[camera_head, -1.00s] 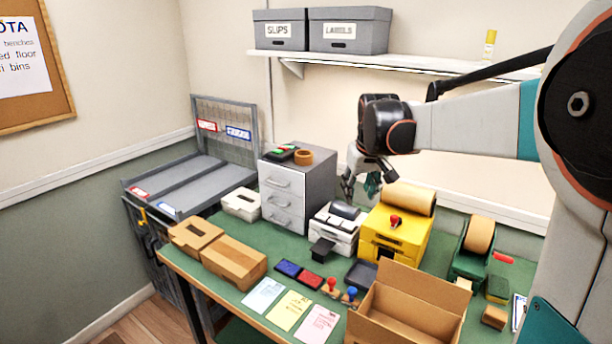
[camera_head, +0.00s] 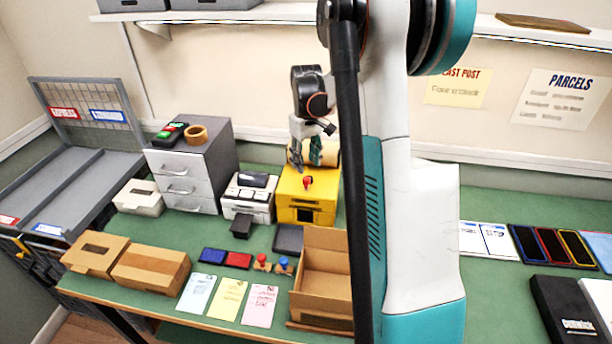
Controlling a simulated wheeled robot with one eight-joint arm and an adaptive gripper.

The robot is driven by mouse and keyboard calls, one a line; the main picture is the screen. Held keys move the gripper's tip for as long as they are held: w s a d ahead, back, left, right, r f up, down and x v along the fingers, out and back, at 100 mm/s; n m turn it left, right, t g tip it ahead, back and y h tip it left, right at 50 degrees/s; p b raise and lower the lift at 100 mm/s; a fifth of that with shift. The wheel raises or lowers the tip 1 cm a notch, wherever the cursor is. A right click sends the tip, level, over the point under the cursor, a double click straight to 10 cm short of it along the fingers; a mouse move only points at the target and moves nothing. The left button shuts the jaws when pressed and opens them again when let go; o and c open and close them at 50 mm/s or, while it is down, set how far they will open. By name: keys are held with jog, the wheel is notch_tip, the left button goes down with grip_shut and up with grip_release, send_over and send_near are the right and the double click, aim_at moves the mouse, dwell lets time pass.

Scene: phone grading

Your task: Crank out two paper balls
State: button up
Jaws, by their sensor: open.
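The yellow machine (camera_head: 299,197) stands on the green bench, with a red-knobbed crank (camera_head: 308,182) on its front top and a brown paper roll behind it. The roll is partly hidden by my gripper and arm. A dark slot or opening shows low on its front. My gripper (camera_head: 308,163) is open and empty, pointing down over the back of the yellow machine, above and behind the red knob. I cannot tell whether the fingers touch anything. No paper ball is clearly visible.
An open cardboard box (camera_head: 322,272) stands in front of the machine, with a dark tray (camera_head: 288,238) beside it. A white printer (camera_head: 248,198) and grey drawers (camera_head: 190,170) stand to the left. Phones (camera_head: 553,247) lie at right. My arm hides the bench's middle right.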

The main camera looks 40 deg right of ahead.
aim_at(306, 178)
notch_tip(306, 178, down, 6)
jog(key=shift+f, duration=0.15)
dwell(0.3)
grip_shut()
